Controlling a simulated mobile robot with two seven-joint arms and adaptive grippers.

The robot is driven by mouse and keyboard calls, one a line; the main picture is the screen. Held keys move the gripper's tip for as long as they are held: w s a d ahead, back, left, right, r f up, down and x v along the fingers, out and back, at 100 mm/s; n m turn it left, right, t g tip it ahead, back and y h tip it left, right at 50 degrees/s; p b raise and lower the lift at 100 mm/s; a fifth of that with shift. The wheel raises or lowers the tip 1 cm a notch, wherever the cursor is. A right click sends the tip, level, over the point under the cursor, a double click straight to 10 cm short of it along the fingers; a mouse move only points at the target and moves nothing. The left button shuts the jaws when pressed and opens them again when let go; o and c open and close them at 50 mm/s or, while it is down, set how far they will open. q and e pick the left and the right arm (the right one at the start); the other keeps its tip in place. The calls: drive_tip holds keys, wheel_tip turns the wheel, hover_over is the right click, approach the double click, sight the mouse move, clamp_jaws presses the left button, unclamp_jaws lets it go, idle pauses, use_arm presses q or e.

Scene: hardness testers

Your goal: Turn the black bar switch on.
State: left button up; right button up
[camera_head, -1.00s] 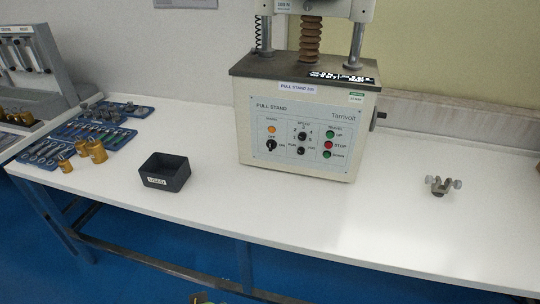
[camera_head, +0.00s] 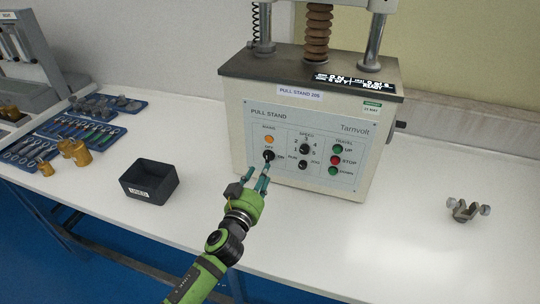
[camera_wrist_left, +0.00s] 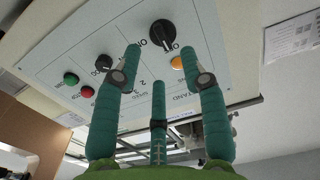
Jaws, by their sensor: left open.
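The black bar switch (camera_head: 268,156) is at the lower left of the pull stand's front panel (camera_head: 304,146), under the orange lamp (camera_head: 269,139), with OFF and ON labels beside it. In the left wrist view the switch (camera_wrist_left: 163,33) shows as a round black knob with a light pointer mark directed roughly toward the lamp (camera_wrist_left: 178,62). My left gripper (camera_head: 259,174) is just in front of and below the switch, its green fingers spread and empty. In the left wrist view its fingertips (camera_wrist_left: 160,56) appear short of the knob; contact is not visible. My right gripper is out of view.
A speed knob (camera_head: 305,149), another small knob (camera_head: 303,165) and the red stop button (camera_head: 336,160) sit right of the switch. A dark box (camera_head: 149,182) stands left of my arm. A small metal clamp (camera_head: 467,210) lies far right. The table between is clear.

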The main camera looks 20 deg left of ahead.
sight(268, 159)
use_arm(q)
drive_tip(key=w, duration=0.3)
drive_tip(key=shift+w+d+r, duration=0.1)
drive_tip(key=shift+w+r, duration=0.1)
drive_tip(key=shift+w, duration=0.05)
drive_tip(key=shift+w+f, duration=0.15)
drive_tip(key=shift+w, duration=0.9)
clamp_jaws()
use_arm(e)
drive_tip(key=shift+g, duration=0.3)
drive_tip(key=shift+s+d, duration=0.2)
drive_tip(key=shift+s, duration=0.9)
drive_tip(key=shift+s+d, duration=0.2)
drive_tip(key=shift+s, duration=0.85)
